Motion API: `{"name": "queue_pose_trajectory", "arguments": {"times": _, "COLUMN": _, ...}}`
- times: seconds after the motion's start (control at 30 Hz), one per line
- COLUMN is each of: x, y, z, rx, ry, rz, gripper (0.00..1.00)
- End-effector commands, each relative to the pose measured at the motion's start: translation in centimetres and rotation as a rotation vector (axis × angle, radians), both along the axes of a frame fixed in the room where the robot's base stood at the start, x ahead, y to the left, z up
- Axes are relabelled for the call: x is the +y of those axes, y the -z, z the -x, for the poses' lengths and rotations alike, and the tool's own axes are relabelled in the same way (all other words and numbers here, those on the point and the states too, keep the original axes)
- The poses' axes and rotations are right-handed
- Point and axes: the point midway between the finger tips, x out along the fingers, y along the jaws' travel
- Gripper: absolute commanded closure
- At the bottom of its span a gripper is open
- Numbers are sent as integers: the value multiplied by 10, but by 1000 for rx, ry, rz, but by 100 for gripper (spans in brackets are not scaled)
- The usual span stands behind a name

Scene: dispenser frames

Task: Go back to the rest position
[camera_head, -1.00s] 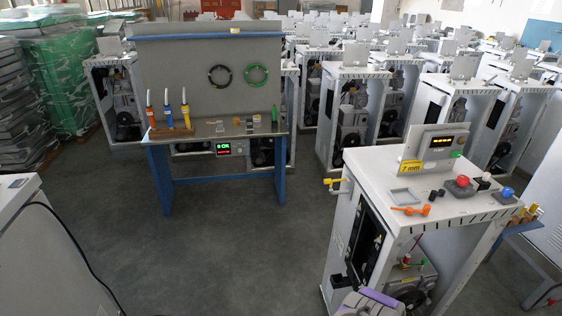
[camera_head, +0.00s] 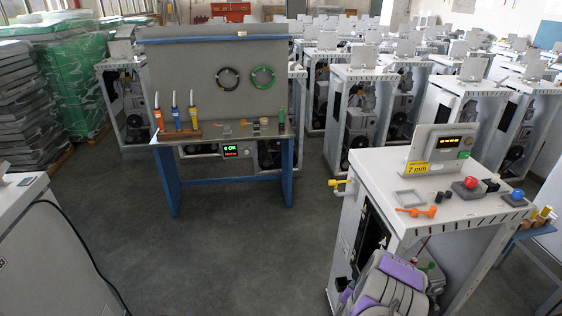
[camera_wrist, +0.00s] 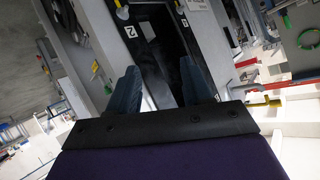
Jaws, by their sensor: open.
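My gripper (camera_wrist: 160,88) shows in the wrist view with its two dark blue-grey fingers spread apart and nothing between them. Past the fingers, the wrist view looks at the dark opening (camera_wrist: 150,45) of a white dispenser frame. In the head view my arm, grey with purple pads, is at the bottom, in front of the near dispenser frame (camera_head: 440,193). The fingertips cannot be made out in the head view.
The near frame's top holds an orange handle (camera_head: 416,211), a red button (camera_head: 471,182) and a grey display box (camera_head: 440,152). A blue-legged workbench (camera_head: 225,180) stands at the back left. A white cabinet (camera_head: 35,250) is at the left. Grey floor (camera_head: 230,250) between them is clear.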

Motion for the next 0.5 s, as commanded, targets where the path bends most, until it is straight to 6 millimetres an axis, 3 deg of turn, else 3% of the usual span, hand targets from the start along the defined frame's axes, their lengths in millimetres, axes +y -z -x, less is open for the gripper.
{"name": "queue_pose_trajectory", "arguments": {"times": 0.07, "x": 25, "y": -17, "z": -14, "rx": 26, "ry": -47, "rz": -56, "gripper": 51}}
{"name": "queue_pose_trajectory", "arguments": {"times": 0.23, "x": 82, "y": -51, "z": -24, "rx": 111, "ry": -164, "rz": -154, "gripper": 51}}
{"name": "queue_pose_trajectory", "arguments": {"times": 0.5, "x": 150, "y": -115, "z": -12, "rx": 256, "ry": -358, "rz": -246, "gripper": 51}}
